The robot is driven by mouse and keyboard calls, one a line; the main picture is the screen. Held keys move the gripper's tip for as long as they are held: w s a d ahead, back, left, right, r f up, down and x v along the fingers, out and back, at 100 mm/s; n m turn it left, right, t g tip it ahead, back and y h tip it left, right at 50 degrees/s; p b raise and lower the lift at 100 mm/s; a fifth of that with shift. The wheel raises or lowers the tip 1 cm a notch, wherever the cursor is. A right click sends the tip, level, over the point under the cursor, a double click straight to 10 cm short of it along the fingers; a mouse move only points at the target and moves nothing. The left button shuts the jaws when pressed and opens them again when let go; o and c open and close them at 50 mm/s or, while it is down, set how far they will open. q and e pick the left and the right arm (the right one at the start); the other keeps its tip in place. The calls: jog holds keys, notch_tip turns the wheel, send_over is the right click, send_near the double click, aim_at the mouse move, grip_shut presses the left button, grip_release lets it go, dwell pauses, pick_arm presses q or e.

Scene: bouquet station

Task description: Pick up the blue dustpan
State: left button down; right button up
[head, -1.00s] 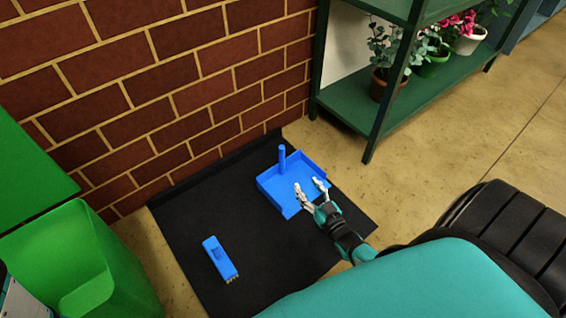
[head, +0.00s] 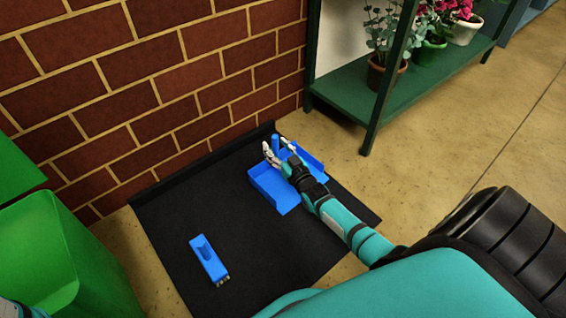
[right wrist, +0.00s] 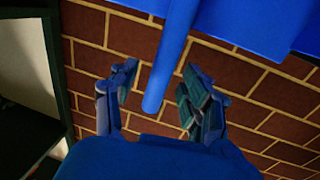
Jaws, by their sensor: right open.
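The blue dustpan (head: 268,186) lies on the black mat (head: 185,215) near the brick wall, with its upright handle (head: 275,144) at the back. My right gripper (head: 276,149) reaches over the pan and is open at the handle. In the right wrist view the blue handle (right wrist: 166,75) lies between the two open fingers (right wrist: 158,92), with a gap on each side. The fingers do not look closed on it. The gripper and forearm hide part of the pan in the head view. My left gripper is not in view.
A blue brush (head: 209,260) lies on the mat's left part. A green bin (head: 75,250) stands at the left. A green shelf (head: 350,95) with potted plants stands behind, right of the mat. The brick wall (head: 170,80) rises close behind the dustpan.

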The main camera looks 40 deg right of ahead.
jog(key=shift+w, duration=0.55)
grip_shut()
dwell(0.4)
